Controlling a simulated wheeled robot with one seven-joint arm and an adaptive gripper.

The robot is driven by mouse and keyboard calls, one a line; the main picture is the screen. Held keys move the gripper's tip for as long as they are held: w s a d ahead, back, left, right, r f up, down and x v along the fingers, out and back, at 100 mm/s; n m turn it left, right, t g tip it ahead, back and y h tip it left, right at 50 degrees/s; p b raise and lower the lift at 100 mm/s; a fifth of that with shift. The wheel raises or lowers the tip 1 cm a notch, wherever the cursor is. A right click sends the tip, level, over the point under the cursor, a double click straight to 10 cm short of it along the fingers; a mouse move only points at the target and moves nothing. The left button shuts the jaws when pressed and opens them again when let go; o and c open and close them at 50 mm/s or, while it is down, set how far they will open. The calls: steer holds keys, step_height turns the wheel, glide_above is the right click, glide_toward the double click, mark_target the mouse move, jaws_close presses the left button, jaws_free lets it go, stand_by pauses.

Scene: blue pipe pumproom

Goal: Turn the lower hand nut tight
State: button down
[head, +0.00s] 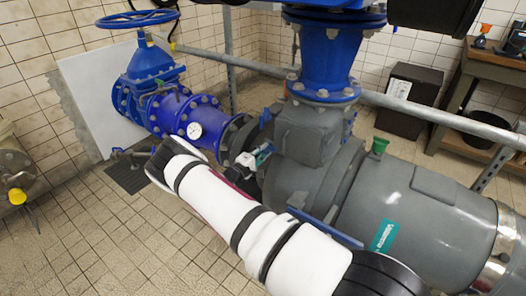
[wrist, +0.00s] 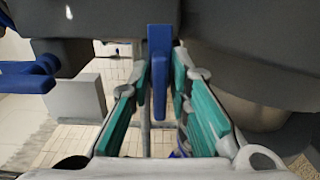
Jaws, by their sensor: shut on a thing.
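The lower hand nut shows in the wrist view as a blue upright bar (wrist: 158,75) under a dark grey housing. My gripper (wrist: 162,72) has its two teal-padded fingers on either side of this bar, close to its faces, and is shut on it. In the head view my gripper (head: 262,155) reaches in beside the grey pump housing (head: 310,135), and the nut in its jaws is hidden there. Another blue handle (wrist: 28,76) sticks out at the left of the wrist view. A small blue part (head: 265,118) shows on the pump above my gripper in the head view.
The tiled floor (head: 80,240) at the left is mostly clear.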

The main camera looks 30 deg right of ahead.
steer(key=c, duration=1.7)
jaws_free()
steer(key=shift+a, duration=0.1)
steer(key=v, duration=1.2)
